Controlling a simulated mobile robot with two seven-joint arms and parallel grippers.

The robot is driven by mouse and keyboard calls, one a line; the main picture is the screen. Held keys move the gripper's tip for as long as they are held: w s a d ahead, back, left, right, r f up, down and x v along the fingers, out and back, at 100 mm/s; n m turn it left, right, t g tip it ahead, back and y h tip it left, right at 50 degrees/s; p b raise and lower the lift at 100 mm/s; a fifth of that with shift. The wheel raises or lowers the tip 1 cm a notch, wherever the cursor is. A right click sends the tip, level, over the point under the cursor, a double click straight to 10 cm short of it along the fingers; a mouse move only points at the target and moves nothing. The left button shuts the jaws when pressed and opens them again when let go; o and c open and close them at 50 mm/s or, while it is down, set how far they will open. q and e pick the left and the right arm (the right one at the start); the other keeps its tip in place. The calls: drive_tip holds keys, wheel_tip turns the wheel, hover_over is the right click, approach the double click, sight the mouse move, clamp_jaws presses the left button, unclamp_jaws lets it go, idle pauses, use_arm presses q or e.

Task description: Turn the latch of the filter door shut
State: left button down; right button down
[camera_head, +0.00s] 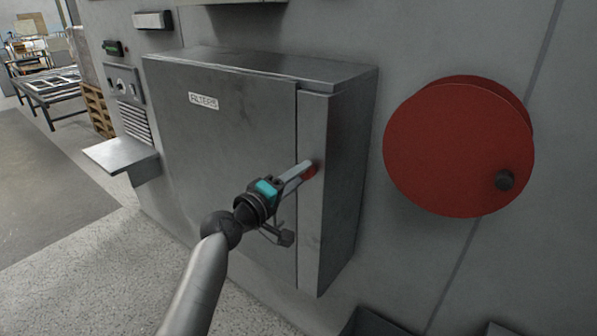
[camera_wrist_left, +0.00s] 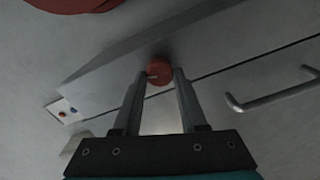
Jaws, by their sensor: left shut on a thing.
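The filter door (camera_head: 220,135) is the grey front of a wall cabinet and carries a "FILTERS" label (camera_head: 203,101). It looks closed, with a narrow seam along its right edge. The latch is a round red knob (camera_wrist_left: 159,71) on the strip right of the seam; a small light mark shows on its face. In the head view the latch (camera_head: 313,170) is mostly hidden behind the fingertips. My left gripper (camera_head: 306,169) is shut on the latch, with one finger on each side in the left wrist view (camera_wrist_left: 158,76). My right gripper is out of view.
A large red wheel (camera_head: 450,146) with a dark knob sticks out of the wall right of the cabinet. A grey bar handle (camera_wrist_left: 275,95) shows in the left wrist view. A small shelf (camera_head: 121,155) juts out at left. The floor at lower left is clear.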

use_arm(q)
drive_tip(key=n+p, duration=0.1)
drive_tip(key=n, duration=0.2)
drive_tip(key=shift+f+n, duration=0.1)
drive_tip(key=shift+n, duration=0.2)
idle(0.3)
drive_tip(key=shift+c, duration=2.2)
unclamp_jaws()
drive_tip(key=v, duration=1.5)
drive_tip(key=shift+b, duration=0.4)
drive_tip(key=shift+s+a, duration=0.1)
